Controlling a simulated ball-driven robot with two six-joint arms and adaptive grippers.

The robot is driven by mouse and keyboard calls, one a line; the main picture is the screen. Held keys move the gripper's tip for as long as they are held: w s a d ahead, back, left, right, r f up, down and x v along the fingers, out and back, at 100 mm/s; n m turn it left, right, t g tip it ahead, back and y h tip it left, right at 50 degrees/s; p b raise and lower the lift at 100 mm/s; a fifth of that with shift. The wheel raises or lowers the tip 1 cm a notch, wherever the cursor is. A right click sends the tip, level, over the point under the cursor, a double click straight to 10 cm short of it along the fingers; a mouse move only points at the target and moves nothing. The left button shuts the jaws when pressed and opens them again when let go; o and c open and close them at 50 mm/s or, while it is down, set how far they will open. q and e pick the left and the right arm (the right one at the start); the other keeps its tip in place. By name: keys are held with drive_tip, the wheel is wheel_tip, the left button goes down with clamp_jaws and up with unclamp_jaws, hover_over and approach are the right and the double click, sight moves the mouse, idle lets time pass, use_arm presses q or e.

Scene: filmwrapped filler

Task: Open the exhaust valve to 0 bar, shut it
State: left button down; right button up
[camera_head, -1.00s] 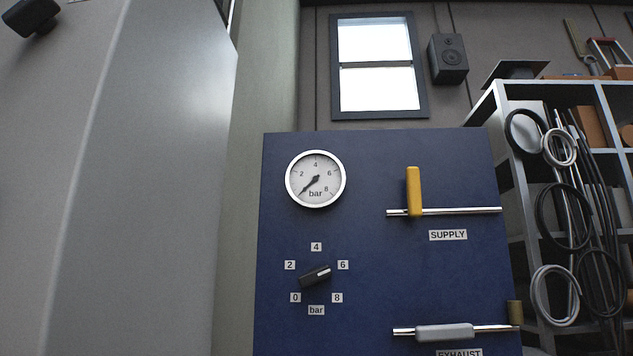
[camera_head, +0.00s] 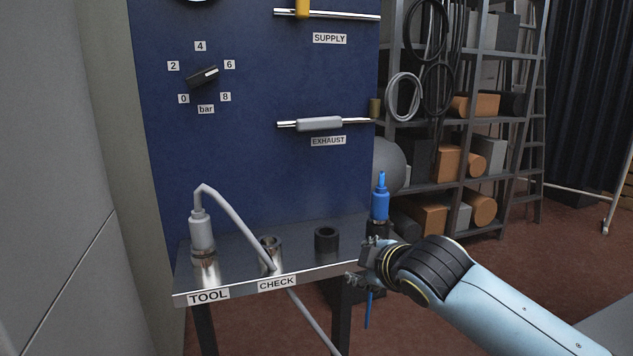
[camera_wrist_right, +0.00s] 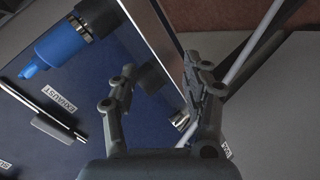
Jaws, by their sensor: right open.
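The exhaust valve's grey handle (camera_head: 319,124) lies along its horizontal silver pipe on the blue panel, above the EXHAUST label (camera_head: 328,141). It also shows in the right wrist view (camera_wrist_right: 58,129). The yellow supply handle (camera_head: 302,8) stands across its pipe at the top edge. The pressure gauge (camera_head: 200,1) is almost wholly cut off, so its needle is hidden. My right gripper (camera_head: 358,266) is open and empty at the shelf's right end, below and apart from the exhaust handle. Its two fingers show apart in the right wrist view (camera_wrist_right: 160,85). My left gripper is not in view.
A black knob (camera_head: 203,77) points towards 6. The metal shelf (camera_head: 225,285) holds a grey hose fitting (camera_head: 201,232) at TOOL, an empty CHECK socket (camera_head: 270,250) and a black socket (camera_head: 326,239). A blue fitting (camera_head: 380,203) stands at its right end, close to my gripper.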

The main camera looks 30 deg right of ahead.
drive_tip(key=w+d+r+n+t, duration=0.1)
drive_tip(key=w+r+n+t, duration=0.4)
drive_tip(key=r, duration=0.8)
drive_tip(key=n+t, duration=0.1)
drive_tip(key=n, duration=0.1)
approach(328, 124)
drive_tip(key=w, duration=0.1)
drive_tip(key=p+x, duration=0.1)
drive_tip(key=x, duration=0.9)
drive_tip(key=shift+w+d, duration=0.1)
drive_tip(key=shift+d, duration=0.1)
clamp_jaws()
